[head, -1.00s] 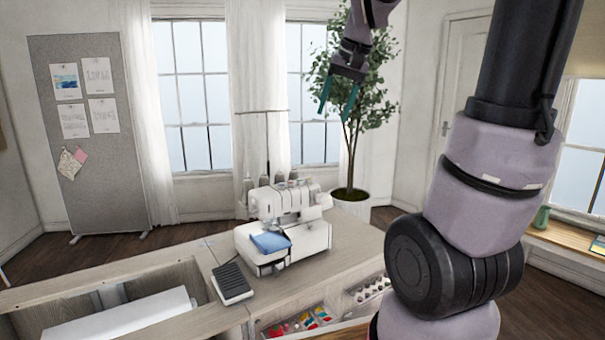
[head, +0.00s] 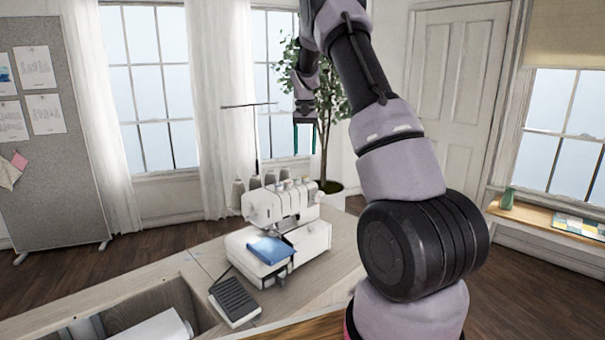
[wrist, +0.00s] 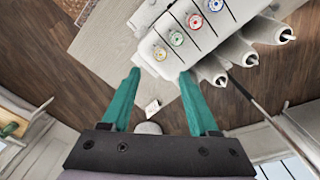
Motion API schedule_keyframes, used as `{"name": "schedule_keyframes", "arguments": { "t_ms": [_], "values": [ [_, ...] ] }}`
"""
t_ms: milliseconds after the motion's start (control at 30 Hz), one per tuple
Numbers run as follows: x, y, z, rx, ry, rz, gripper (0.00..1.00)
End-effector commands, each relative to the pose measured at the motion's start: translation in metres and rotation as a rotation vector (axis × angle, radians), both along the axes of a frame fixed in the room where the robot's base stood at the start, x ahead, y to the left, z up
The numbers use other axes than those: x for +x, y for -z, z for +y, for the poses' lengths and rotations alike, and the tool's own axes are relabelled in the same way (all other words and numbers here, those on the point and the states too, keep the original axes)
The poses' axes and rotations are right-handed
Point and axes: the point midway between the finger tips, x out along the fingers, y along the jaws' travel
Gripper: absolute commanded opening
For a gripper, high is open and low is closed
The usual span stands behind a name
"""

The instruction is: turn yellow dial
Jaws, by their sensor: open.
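The white sewing machine (head: 290,212) stands on the cabinet top, with blue cloth (head: 272,252) on its bed. In the wrist view, a row of coloured dials crosses the machine (wrist: 147,17). The yellow dial (wrist: 160,53) is at the near end of the row, then the green dial (wrist: 177,38), red dial (wrist: 195,20) and blue dial (wrist: 215,4). My gripper (wrist: 160,73) is open and empty. Its teal fingers spread either side of the yellow dial in that view, apart from it. In the head view my gripper (head: 304,154) hangs above the machine.
Thread cones (wrist: 238,50) and a thin thread stand (head: 256,145) rise behind the machine. A black foot pedal (head: 234,300) lies on the cabinet top (head: 205,262) in front of it. A potted plant (head: 335,120) stands behind. Air above the machine looks clear.

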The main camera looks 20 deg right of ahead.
Motion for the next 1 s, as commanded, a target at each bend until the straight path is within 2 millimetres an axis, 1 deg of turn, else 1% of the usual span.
{"name": "schedule_keyframes", "arguments": {
  "t_ms": [300,433,500,633,900,933,967,1000],
  "values": [
    [-0.001,0.060,0.001,0.001,0.000,0.004,0.61],
    [-0.001,0.080,0.000,0.001,0.000,0.004,0.61],
    [-0.001,0.087,0.001,0.001,0.000,0.002,0.61],
    [-0.001,0.094,0.001,0.001,0.001,0.000,0.61],
    [-0.001,0.096,0.001,0.001,0.000,0.000,0.61],
    [-0.001,0.096,0.001,0.001,0.000,0.000,0.57],
    [-0.001,0.096,0.001,0.001,0.000,0.000,0.45],
    [-0.001,0.096,0.001,0.001,0.000,0.000,0.30]
  ]
}}
